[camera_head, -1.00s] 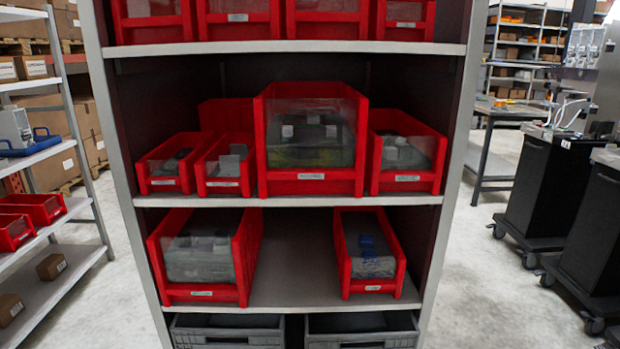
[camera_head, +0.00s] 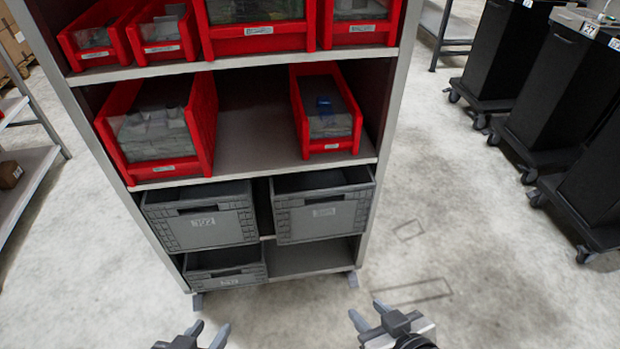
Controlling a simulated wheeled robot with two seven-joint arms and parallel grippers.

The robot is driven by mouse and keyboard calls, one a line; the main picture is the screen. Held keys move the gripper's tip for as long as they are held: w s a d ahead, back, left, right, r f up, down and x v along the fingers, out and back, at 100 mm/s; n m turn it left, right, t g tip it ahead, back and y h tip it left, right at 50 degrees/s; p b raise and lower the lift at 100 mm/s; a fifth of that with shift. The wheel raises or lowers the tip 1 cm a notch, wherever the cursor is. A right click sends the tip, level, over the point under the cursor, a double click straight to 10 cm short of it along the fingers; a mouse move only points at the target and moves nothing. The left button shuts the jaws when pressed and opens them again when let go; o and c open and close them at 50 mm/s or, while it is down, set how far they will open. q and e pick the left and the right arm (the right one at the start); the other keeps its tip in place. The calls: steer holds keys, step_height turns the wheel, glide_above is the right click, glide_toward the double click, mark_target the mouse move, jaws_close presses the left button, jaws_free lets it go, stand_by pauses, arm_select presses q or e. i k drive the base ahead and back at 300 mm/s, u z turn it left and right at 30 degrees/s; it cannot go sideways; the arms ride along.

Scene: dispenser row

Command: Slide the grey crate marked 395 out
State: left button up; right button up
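Three grey crates sit on the lower levels of the shelf rack. The upper left crate (camera_head: 200,232) has a white number on its front that looks like 392 or similar. The upper right crate (camera_head: 322,222) has a front label too small to read. The lower left crate (camera_head: 226,278) also has a label I cannot read clearly. So I cannot tell which is 395. My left gripper (camera_head: 208,330) is open and empty, low in front of the rack. My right gripper (camera_head: 367,312) is open and empty at the bottom, right of centre. Neither touches a crate.
Red bins, including a large one (camera_head: 160,130) and a narrower one (camera_head: 326,112), stand on the shelves above the crates. The place right of the lower left crate is empty (camera_head: 310,262). Black wheeled carts (camera_head: 520,60) stand to the right. The floor (camera_head: 440,240) between is clear.

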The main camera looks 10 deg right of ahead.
mark_target(311, 205)
steer(key=z, duration=0.6)
steer(key=k, duration=0.7)
steer(key=z, duration=0.95)
steer(key=i, duration=1.4)
steer(key=u, duration=0.85)
steer(key=i, duration=0.4)
steer(key=u, duration=0.35)
